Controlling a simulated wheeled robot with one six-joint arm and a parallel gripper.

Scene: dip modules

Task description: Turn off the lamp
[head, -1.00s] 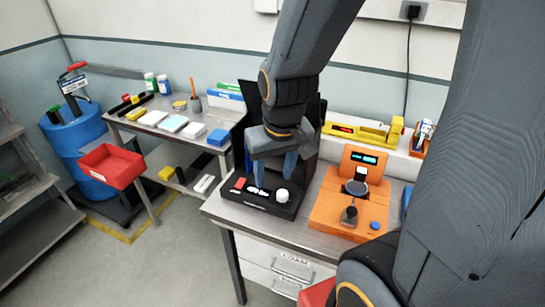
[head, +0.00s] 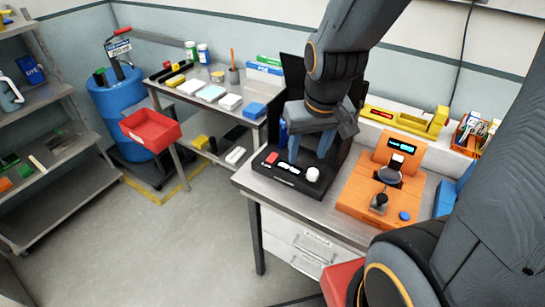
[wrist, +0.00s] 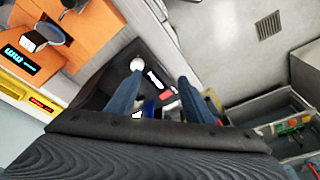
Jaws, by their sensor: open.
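A black control box (head: 275,178) with a red button (head: 271,159), lit white markings and a white knob (head: 312,174) sits at the left front of the metal bench. In the wrist view the white knob (wrist: 138,64) and the lit markings (wrist: 155,80) show between or near my fingers. My gripper (head: 308,153) is open and empty, with its blue fingers pointing down over the back of the box. Its two fingers also show in the wrist view (wrist: 160,80). Nothing in view is clearly a lamp. Any contact with the box cannot be told.
An orange device (head: 365,197) with a display stands right of the box, and a yellow device (head: 400,122) behind it. A dark upright panel (head: 352,110) stands behind my gripper. A red bin (head: 150,130), blue drum (head: 115,100) and shelves are left. The floor between is clear.

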